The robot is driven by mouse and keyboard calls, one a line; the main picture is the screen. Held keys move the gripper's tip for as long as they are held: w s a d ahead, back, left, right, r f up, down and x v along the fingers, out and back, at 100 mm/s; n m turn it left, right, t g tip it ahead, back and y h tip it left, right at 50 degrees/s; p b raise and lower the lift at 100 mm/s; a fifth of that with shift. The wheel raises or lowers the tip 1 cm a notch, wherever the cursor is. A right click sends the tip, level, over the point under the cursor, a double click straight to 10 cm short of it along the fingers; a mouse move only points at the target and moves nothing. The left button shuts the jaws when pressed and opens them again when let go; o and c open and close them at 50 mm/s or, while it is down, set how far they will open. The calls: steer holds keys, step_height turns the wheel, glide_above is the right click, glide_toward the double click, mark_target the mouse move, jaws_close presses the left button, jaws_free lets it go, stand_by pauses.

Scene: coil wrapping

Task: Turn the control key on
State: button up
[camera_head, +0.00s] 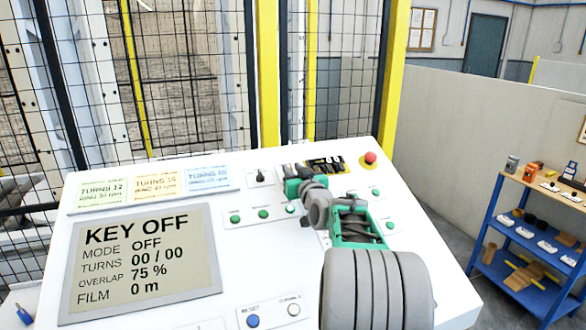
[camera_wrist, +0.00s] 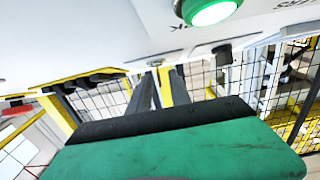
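The white control panel (camera_head: 205,315) fills the middle of the head view. Its screen (camera_head: 140,258) reads "KEY OFF", mode OFF, turns 00 / 00, overlap 75 %, film 0 m. A small dark switch (camera_head: 261,178) stands on the panel, left of my gripper; its small size hides whether it is the control key. My gripper (camera_head: 290,169), green with dark ends, is low over the panel's upper middle. I cannot tell whether it touches anything. In the wrist view its green body fills the bottom, and a lit green button (camera_wrist: 208,10) is at the top. The finger gap is not clear.
A red button (camera_head: 370,157) on a yellow base is at the panel's upper right. Several green buttons and three labelled cards surround the area. A yellow-and-black mesh fence (camera_head: 268,75) stands behind. A blue shelf (camera_head: 500,235) with small items is at right.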

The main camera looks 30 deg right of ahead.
steer(key=shift+c, duration=0.3)
jaws_close()
stand_by(1.1)
